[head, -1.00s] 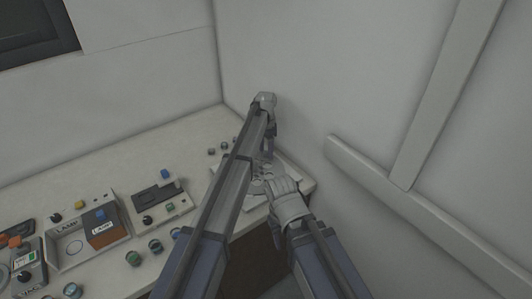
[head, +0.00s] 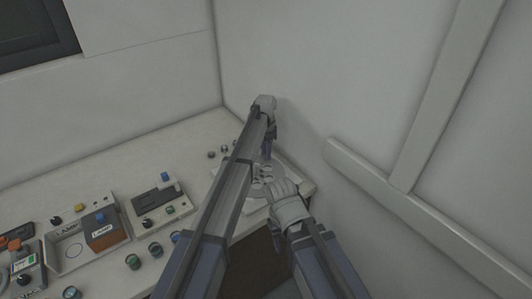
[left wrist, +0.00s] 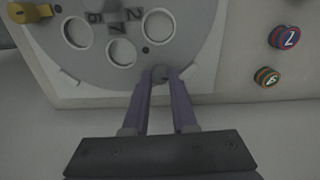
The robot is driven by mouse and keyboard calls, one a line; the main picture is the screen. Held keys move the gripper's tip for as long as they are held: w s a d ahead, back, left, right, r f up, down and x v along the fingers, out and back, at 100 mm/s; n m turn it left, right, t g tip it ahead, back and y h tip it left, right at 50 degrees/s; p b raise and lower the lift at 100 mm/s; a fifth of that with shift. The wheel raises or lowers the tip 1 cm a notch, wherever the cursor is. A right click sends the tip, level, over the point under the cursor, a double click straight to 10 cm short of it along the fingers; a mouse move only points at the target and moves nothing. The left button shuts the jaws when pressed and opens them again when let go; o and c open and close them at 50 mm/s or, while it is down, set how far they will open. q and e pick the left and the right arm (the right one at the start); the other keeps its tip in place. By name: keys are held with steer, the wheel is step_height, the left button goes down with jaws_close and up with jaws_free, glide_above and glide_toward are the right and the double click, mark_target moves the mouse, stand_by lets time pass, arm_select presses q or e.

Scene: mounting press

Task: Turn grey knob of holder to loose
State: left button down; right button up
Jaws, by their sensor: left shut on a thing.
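The holder is a grey round plate (left wrist: 100,68) with several large holes and dark numbers, on a pale base. In the head view the holder (head: 283,177) sits at the table's far right corner, largely covered by my arms. The small grey knob (left wrist: 159,71) is at the plate's near edge, in the left wrist view. My left gripper (left wrist: 160,76) is shut on this knob, one finger on each side. In the head view my left gripper (head: 267,156) points down at the holder. My right gripper (head: 270,188) is close beside it; its fingers are too small to read.
A yellow knob (left wrist: 30,12) is at the plate's upper left. A lamp box (head: 88,240) and a control box (head: 160,203) stand left on the table. Walls are close behind and right.

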arm_select(q)
steer(key=n, duration=0.3)
steer(key=shift+n, duration=2.2)
steer(key=c, duration=0.7)
jaws_free()
steer(key=shift+r, duration=0.1)
